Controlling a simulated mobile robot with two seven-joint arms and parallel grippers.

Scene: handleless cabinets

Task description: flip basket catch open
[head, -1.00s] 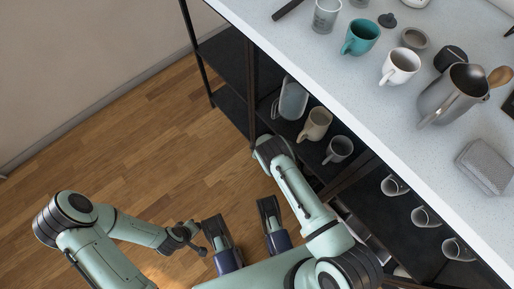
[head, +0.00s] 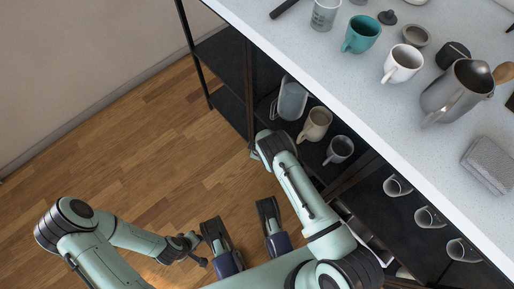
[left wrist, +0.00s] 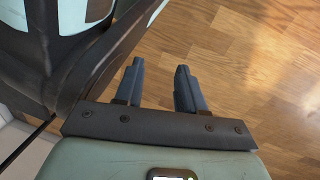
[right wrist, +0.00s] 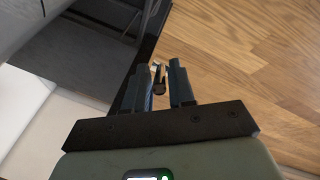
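I cannot make out a basket or its catch in any view. My left gripper (left wrist: 160,85) is open and empty over the wooden floor in the left wrist view. My right gripper (right wrist: 161,82) has its fingers apart in the right wrist view, with a narrower gap. A small dark and pale thing (right wrist: 158,78) shows in that gap. It seems to lie beyond the fingers, and I cannot tell what it is.
Dark open shelves (head: 228,62) below hold a jug (head: 293,98) and several mugs. Wooden floor (head: 140,140) is clear at left.

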